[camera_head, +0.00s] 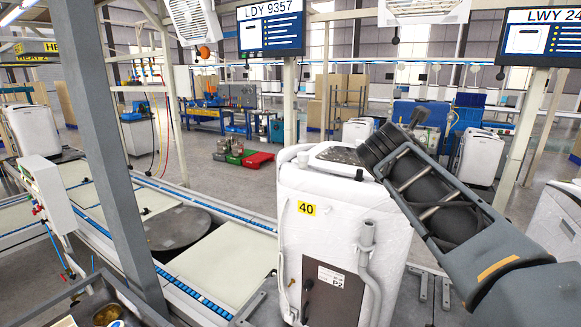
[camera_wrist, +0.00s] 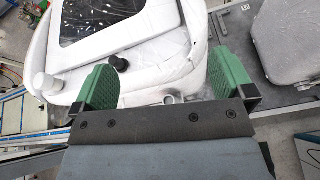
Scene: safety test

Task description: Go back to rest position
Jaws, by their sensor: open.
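My gripper (camera_wrist: 162,76) shows in the wrist view with its two green fingers spread wide apart and nothing held between them. Beyond the fingers is the white appliance (camera_wrist: 150,78), with a dark glass window and a black knob on its top. In the head view the white appliance (camera_head: 340,225) stands upright and bears a yellow label 40. My dark arm reaches from the lower right to above the top of this appliance. The fingers cannot be made out in the head view. I cannot tell whether they touch the appliance.
A conveyor (camera_head: 230,262) with blue edging runs left of the appliance. A grey post (camera_head: 113,150) stands in front of it. Another white appliance (camera_head: 556,225) is at the right edge. A grey rounded object (camera_wrist: 283,42) is at the wrist view's right.

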